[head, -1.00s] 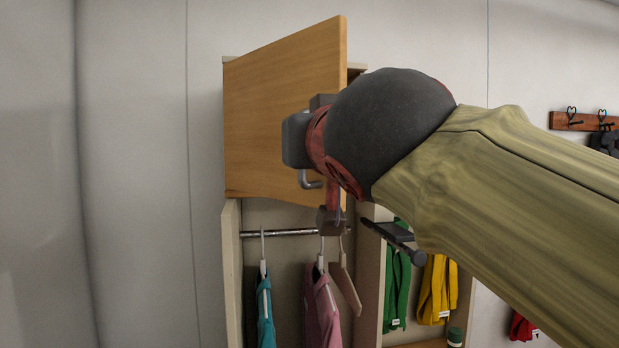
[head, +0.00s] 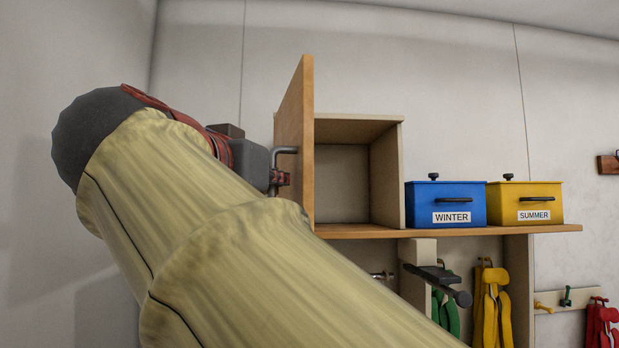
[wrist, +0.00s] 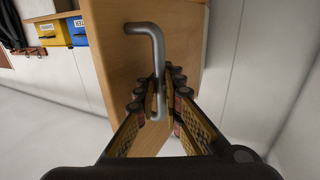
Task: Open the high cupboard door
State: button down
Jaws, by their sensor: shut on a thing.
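The high cupboard door (head: 297,140) is a wooden panel standing swung wide open, seen nearly edge-on in the head view. Its inner space, a bare cubby (head: 343,180), is exposed and looks empty. A grey metal bar handle (head: 286,151) sits on the door's outer face. In the wrist view the handle (wrist: 157,45) runs down between the fingers of my gripper (wrist: 160,100), which are closed around its lower part. The door face (wrist: 110,60) fills the middle of that view. My arm hides the lower left of the cupboard in the head view.
A shelf (head: 480,230) right of the cubby holds a blue WINTER box (head: 445,204) and a yellow SUMMER box (head: 525,204). Below hang green and yellow (head: 491,305) garments. A wall (head: 195,60) stands behind and left of the door.

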jog(key=shift+s+a+f+m+g+h+p, duration=0.15)
jog(key=shift+a+m+h+p, duration=0.25)
jog(key=shift+a, duration=0.4)
jog(key=shift+a+r+m+g+h+p, duration=0.1)
jog(key=shift+a+m+g+h+p, duration=0.1)
jog(key=shift+a+h+p, duration=0.5)
jog(key=shift+s+a+f+m+g+h+p, duration=0.1)
jog(key=shift+a+m+g+h+p, duration=0.15)
jog(key=shift+a, duration=0.7)
jog(key=c, duration=2.4)
grip_release()
jog(key=shift+o, duration=1.3)
jog(key=shift+s+a, duration=0.15)
jog(key=shift+s, duration=0.1)
jog(key=shift+o, duration=0.8)
jog(key=shift+w, duration=0.15)
